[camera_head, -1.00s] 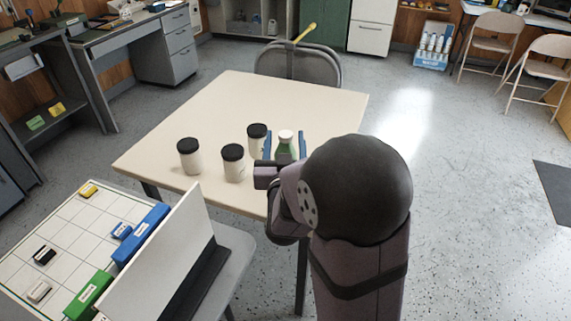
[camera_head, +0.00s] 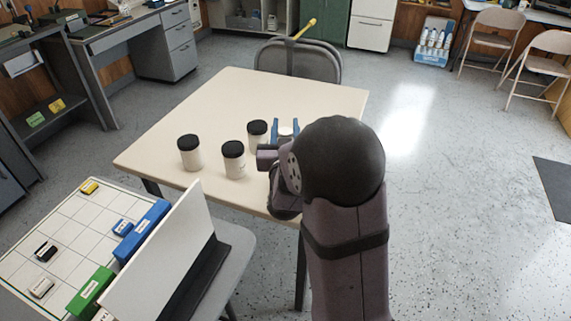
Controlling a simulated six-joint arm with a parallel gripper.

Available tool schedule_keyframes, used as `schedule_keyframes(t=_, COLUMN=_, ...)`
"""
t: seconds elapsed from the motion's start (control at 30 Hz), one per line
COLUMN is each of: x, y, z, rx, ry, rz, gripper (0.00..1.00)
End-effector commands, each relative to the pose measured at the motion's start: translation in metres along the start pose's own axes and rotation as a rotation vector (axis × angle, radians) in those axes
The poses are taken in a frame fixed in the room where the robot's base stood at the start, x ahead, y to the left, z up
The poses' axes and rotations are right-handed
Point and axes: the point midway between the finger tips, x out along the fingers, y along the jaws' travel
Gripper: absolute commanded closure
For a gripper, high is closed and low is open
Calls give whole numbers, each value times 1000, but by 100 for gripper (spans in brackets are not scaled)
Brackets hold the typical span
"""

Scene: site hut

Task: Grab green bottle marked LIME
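The green bottle with a white cap (camera_head: 286,131) stands toward the right of the cream table's near half. Only its upper part shows; my gripper and arm hide the body, and no LIME label is readable. My gripper (camera_head: 285,125) has its blue fingers on either side of the bottle, one left and one right. I cannot tell whether the fingers touch it. My arm's large dark joint covers the area just right of the bottle.
Black-lidded white jars stand left of my gripper: one close beside it (camera_head: 257,134), one in front (camera_head: 233,160), one farther left (camera_head: 190,153). The table's (camera_head: 300,90) far half is clear. A white panel (camera_head: 160,255) and gridded board (camera_head: 60,235) are at near left.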

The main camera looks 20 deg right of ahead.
Motion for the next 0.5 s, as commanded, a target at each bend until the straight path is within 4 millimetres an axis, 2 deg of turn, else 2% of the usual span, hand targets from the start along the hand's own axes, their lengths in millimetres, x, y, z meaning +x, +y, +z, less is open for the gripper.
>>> schedule_keyframes(t=0.03, x=0, y=0, z=0, rx=0, ry=0, rz=0, gripper=82)
schedule_keyframes(t=0.1, x=0, y=0, z=0, rx=0, ry=0, rz=0, gripper=99)
schedule_keyframes(t=0.5, x=0, y=0, z=-3, rx=0, ry=2, rz=0, gripper=100)
